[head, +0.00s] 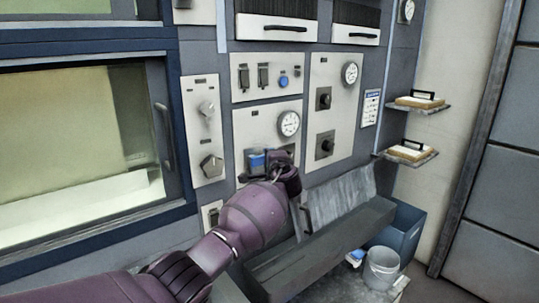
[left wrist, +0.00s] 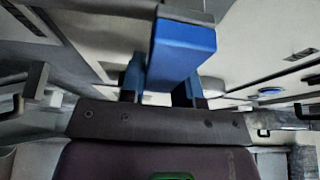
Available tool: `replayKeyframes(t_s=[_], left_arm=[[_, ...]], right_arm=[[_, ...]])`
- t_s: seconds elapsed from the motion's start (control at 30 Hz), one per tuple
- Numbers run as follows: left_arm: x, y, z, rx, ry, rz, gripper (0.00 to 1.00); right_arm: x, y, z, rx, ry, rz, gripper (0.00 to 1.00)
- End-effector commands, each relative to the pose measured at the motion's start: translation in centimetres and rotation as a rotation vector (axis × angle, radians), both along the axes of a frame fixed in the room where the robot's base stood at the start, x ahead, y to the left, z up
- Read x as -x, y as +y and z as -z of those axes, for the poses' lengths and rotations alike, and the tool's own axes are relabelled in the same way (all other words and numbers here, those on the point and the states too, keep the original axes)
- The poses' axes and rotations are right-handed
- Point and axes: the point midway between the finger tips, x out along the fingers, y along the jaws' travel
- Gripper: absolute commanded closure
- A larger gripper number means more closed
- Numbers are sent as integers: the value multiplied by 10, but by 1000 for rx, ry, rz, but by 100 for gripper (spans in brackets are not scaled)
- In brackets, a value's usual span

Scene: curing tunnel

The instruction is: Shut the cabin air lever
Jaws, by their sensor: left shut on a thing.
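A blue handle (head: 257,161) sits low on the pale panel (head: 243,126) below a round white gauge. I take it to be the cabin air lever; its label is too small to read. My left gripper (head: 278,165) is at this handle, at the panel's lower edge, and is shut on it. In the left wrist view the blue handle (left wrist: 186,47) fills the space in front of the palm. The wrist and fingers hide part of the handle and its mount in the head view. My right gripper is not in view.
A panel with knobs (head: 208,130) and a windowed door with a handle (head: 163,135) are to the left. A dark ledge (head: 320,245) runs below the gripper. A grey bucket (head: 382,268) and a blue bin (head: 405,232) stand at the lower right.

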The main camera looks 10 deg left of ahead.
Motion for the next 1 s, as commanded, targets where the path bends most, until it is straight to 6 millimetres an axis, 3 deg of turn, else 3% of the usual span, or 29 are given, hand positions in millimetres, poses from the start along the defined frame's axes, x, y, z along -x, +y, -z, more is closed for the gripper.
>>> replayKeyframes(t_s=[0.37, 0.4, 0.57, 1.0], left_arm=[[0, 0, 1, -6, 5, 0, 100], [0, 0, 1, -6, 5, -1, 67], [0, 0, 1, -6, 4, 0, 45], [7, -4, 1, -2, 4, 0, 45]], right_arm=[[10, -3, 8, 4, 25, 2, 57], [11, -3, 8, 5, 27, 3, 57], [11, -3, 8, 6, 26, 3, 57], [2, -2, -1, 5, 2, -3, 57]])
